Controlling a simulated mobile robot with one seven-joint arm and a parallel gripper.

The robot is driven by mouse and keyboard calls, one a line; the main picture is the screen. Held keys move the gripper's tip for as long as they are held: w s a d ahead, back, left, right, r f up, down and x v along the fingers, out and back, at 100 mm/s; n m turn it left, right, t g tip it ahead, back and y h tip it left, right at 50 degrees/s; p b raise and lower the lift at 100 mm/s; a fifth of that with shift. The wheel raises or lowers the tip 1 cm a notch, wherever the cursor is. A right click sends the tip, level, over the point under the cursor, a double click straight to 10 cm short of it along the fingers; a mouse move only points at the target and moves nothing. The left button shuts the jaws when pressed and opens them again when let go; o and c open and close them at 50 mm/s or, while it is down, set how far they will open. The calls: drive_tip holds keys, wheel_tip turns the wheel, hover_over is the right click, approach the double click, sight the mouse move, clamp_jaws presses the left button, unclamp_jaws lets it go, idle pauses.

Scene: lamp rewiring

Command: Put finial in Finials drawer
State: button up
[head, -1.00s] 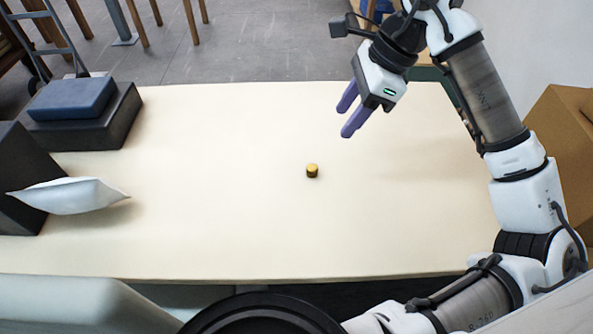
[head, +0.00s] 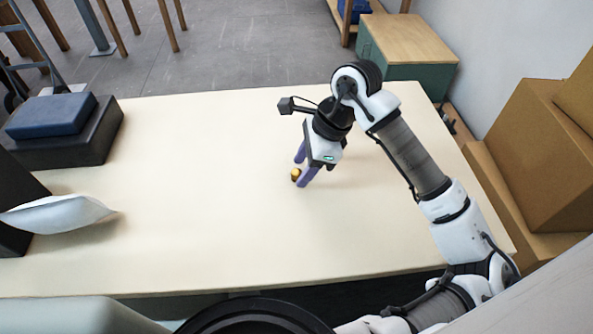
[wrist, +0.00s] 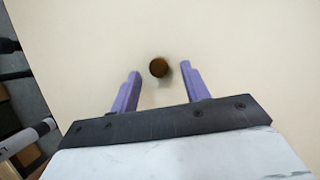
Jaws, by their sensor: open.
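The finial (head: 295,174) is a small brass-coloured piece on the cream tabletop, near the middle of the table in the head view. In the wrist view the finial (wrist: 159,68) shows as a dark round shape just beyond the fingertips, between their lines and closer to the right finger. My gripper (head: 303,167) is open, with its purple fingers reaching down beside the finial. It also shows in the wrist view (wrist: 160,70), with nothing held between the fingers. I cannot tell whether a finger touches the finial. No drawer labelled Finials can be made out.
The tabletop (head: 200,230) is mostly clear. At the left are a dark box with a blue block (head: 52,115) on it and a white pillow-like bag (head: 58,214). A green cabinet with a wooden top (head: 408,42) stands behind, and cardboard boxes (head: 530,150) at the right.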

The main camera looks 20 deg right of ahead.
drive_tip(key=shift+a+f, duration=0.2)
drive_tip(key=shift+f, duration=0.25)
clamp_jaws()
